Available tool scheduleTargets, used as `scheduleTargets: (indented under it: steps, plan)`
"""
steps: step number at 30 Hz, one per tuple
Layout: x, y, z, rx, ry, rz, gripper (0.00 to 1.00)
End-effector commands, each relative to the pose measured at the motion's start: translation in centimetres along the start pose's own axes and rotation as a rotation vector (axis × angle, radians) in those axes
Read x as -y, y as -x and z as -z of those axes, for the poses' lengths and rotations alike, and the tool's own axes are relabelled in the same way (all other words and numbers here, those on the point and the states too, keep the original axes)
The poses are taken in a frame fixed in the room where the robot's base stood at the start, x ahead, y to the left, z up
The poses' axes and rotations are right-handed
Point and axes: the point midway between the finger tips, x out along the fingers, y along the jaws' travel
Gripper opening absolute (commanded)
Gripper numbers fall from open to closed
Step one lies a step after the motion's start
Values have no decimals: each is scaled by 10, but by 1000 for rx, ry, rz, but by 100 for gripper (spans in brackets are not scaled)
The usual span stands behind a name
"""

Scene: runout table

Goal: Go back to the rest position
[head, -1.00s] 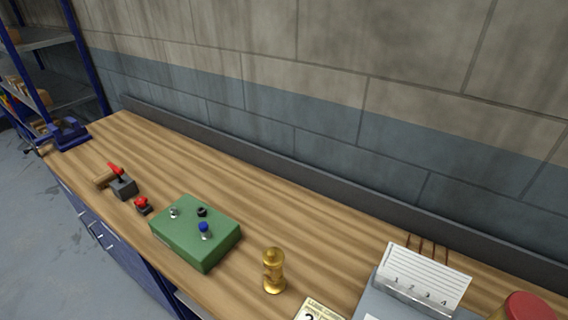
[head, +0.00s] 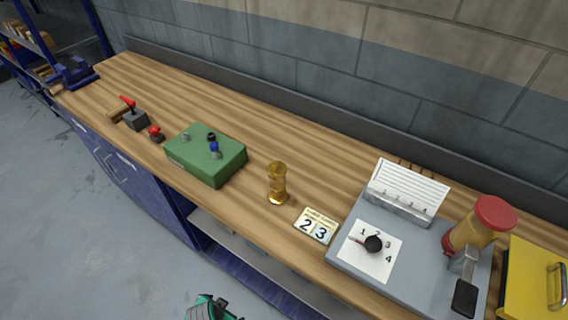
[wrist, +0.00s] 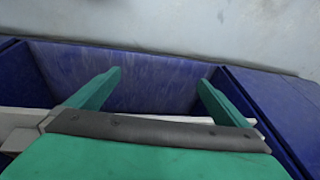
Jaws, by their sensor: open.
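My gripper (wrist: 157,90) shows in the wrist view with its two green fingers spread wide apart and nothing between them. Beyond the fingers are a blue panel of the bench (wrist: 130,75) and pale floor. In the head view only a small green and black part of my arm's end shows at the bottom edge, low in front of the bench and apart from everything on the worktop. The fingertips cannot be made out there.
The wooden worktop (head: 240,115) bears a green box (head: 205,165) with knobs, a brass hourglass-like piece (head: 277,185), a number card (head: 316,225), a grey dial unit (head: 415,250), a red-capped jar (head: 480,225) and a yellow box (head: 535,280). A blue vise (head: 75,75) stands far left. Floor in front is clear.

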Motion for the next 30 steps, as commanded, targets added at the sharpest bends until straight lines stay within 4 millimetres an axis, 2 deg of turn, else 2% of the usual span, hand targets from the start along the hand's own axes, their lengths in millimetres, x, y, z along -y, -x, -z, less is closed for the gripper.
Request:
scheduleTargets:
  steps: [8,14,17,23,26,30]
  plan:
    - [4,20,-26,-37,26,161,100]
    - [-15,55,-37,-149,55,303,100]
    - [-35,77,-36,-229,75,350,100]
    - [-88,132,-21,-426,139,390,100]
    - [-119,166,-10,-535,187,387,100]
    - [-161,220,9,-694,275,363,100]
